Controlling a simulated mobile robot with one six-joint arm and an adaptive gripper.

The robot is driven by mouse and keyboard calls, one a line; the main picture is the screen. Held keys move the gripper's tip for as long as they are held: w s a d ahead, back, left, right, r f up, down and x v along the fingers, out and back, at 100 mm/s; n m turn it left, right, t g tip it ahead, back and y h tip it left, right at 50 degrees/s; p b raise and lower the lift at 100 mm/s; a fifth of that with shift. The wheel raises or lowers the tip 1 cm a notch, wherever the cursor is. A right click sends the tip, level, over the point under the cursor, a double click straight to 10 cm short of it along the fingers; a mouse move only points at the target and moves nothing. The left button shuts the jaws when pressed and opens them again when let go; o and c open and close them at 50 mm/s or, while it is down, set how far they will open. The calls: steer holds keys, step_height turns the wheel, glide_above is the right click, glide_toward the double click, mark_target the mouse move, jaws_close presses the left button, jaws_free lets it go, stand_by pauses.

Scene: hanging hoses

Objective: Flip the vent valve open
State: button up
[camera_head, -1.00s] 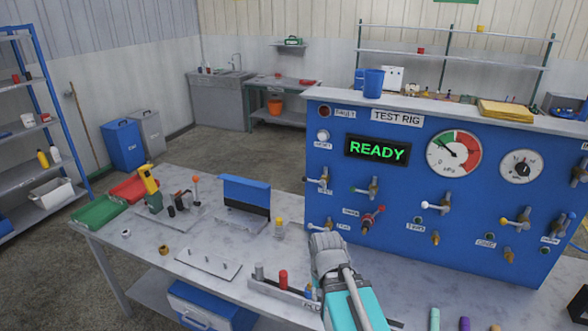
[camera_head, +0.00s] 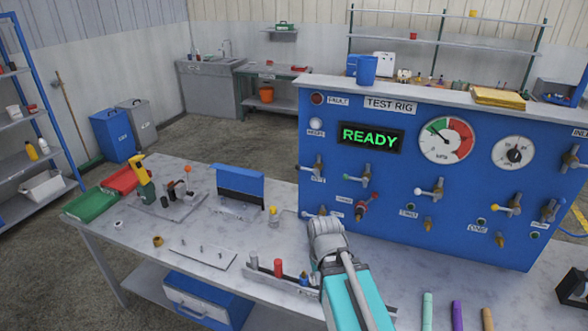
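The blue test rig panel (camera_head: 330,155) carries several small valves with levers and labels too small to read surely, so I cannot tell which is the vent valve. My gripper (camera_head: 324,222) is low at the panel's left end, seen from behind. A small valve (camera_head: 310,214) with a pale lever shows just left of its top, partly hidden by it. A valve with a red handle (camera_head: 366,206) is to its right, and another valve (camera_head: 318,166) is above. My fingertips are hidden, so I cannot see whether they are open or touch anything.
The green READY display (camera_head: 370,137) and a gauge (camera_head: 446,139) are higher on the panel. A block with a red peg (camera_head: 278,267) stands left of my arm on the grey bench (camera_head: 190,232). Colored sticks (camera_head: 457,316) lie to its right.

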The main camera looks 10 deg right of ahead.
steer(key=shift+w+a+f, duration=0.1)
steer(key=shift+w+f, duration=0.05)
steer(key=shift+w, duration=0.15)
jaws_close()
steer(key=w+a+m+t+y+b, duration=0.1)
steer(key=w+a+m+t+b, duration=0.25)
steer(key=w, duration=0.45)
steer(key=w+a+m+t+y+b, duration=0.25)
steer(key=w+m+t+b, duration=0.25)
steer(key=w, duration=0.3)
steer(key=w+a+m+t+y+b, duration=0.1)
steer(key=w+a+m+t+b, duration=0.35)
steer(key=w, duration=0.35)
steer(key=w+d+m+t+h+b, duration=0.3)
steer(key=d+m+h+b, duration=0.1)
steer(key=m, duration=0.7)
steer(key=w+d+m+t+h+b, duration=0.3)
steer(key=m+h+b, duration=0.3)
steer(key=m+h, duration=0.3)
steer(key=shift+w+d+m+b, duration=0.4)
steer(key=shift+w+d+m, duration=0.1)
steer(key=shift+m, duration=1.3)
